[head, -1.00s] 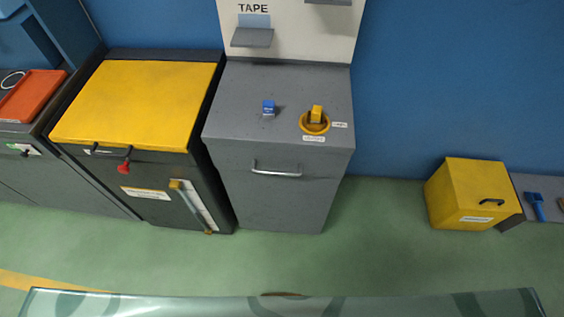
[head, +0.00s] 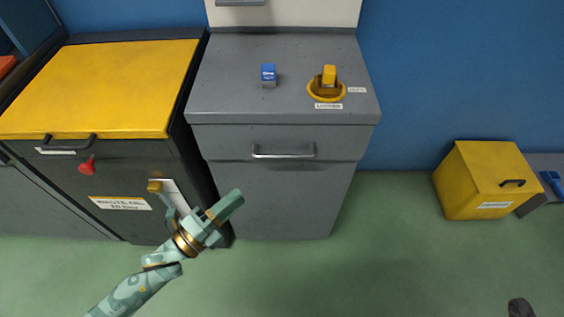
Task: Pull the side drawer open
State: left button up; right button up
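The grey cabinet (head: 270,205) stands in the middle of the head view. Its drawer front (head: 225,142) lies just under the cabinet top and looks flush with the cabinet. A horizontal silver bar handle (head: 284,155) is on the drawer front. My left gripper (head: 236,198) is below and left of the handle, in front of the cabinet's lower left part. It is apart from the handle in the picture and holds nothing that I can see. Its fingers overlap from this angle, so their opening is unclear.
A blue block (head: 268,75) and a yellow knob in a ring (head: 328,78) are on the cabinet top. A yellow-lidded dark bin (head: 105,85) with a red knob (head: 87,166) stands close on the left. A yellow box (head: 490,180) is at the right. The green floor between is clear.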

aim_at(284, 155)
pick_arm(q)
jog(key=b+x, duration=0.3)
jog(key=x, duration=1.3)
jog(key=shift+w, duration=0.3)
grip_shut()
